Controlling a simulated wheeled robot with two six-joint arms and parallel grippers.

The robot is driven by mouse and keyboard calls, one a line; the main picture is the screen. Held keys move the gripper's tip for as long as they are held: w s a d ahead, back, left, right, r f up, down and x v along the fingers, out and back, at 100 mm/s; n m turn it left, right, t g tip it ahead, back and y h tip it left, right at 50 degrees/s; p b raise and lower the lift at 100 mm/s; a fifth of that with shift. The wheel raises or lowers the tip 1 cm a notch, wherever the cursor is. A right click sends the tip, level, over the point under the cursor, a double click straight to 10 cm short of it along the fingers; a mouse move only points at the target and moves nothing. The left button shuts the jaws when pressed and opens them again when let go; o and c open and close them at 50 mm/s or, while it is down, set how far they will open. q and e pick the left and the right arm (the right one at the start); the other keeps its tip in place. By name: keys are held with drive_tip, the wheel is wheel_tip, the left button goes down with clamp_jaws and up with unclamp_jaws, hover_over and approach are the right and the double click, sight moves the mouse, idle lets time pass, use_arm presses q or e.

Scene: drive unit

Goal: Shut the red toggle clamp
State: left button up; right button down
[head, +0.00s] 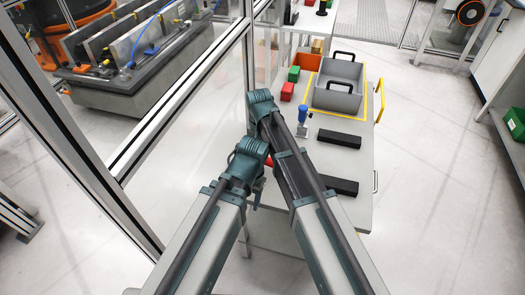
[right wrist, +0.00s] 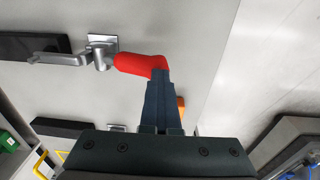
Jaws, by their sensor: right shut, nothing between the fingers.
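The red handle (right wrist: 140,65) of the toggle clamp lies roughly level across the right wrist view, joined to its grey metal body (right wrist: 103,50). My right gripper (right wrist: 160,78) is shut and empty. Its fingertips overlap the free end of the handle in the picture; I cannot tell whether they press on it. In the head view only a bit of the red handle (head: 268,161) shows between my arms; the rest of the clamp is hidden. My left arm ends close beside the right one there, and its fingers are not clear.
On the grey table (head: 290,222) stand a clamp with an upright blue handle (head: 303,114), black blocks (head: 340,138) (head: 338,186), a grey crate (head: 319,98) and red (head: 287,91), green (head: 294,73) and orange (head: 308,61) boxes. A framed glass wall (head: 190,110) runs close on the left.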

use_arm(q)
drive_tip(key=shift+f, duration=0.25)
use_arm(e)
drive_tip(key=shift+s+a+f, duration=0.25)
drive_tip(key=shift+s+a, duration=0.1)
drive_tip(key=shift+s, duration=0.15)
drive_tip(key=shift+w+r+p, duration=0.2)
drive_tip(key=shift+r+p, duration=0.2)
drive_tip(key=shift+p, duration=0.4)
use_arm(q)
wheel_tip(320, 180, up, 15)
drive_tip(key=p, duration=1.4)
drive_tip(key=shift+w+f, duration=0.2)
drive_tip(key=shift+w, duration=0.25)
use_arm(e)
wheel_tip(320, 180, up, 14)
drive_tip(key=shift+w+f, duration=0.15)
drive_tip(key=shift+f, duration=0.05)
use_arm(q)
drive_tip(key=shift+a, duration=0.1)
use_arm(e)
drive_tip(key=shift+d, duration=0.1)
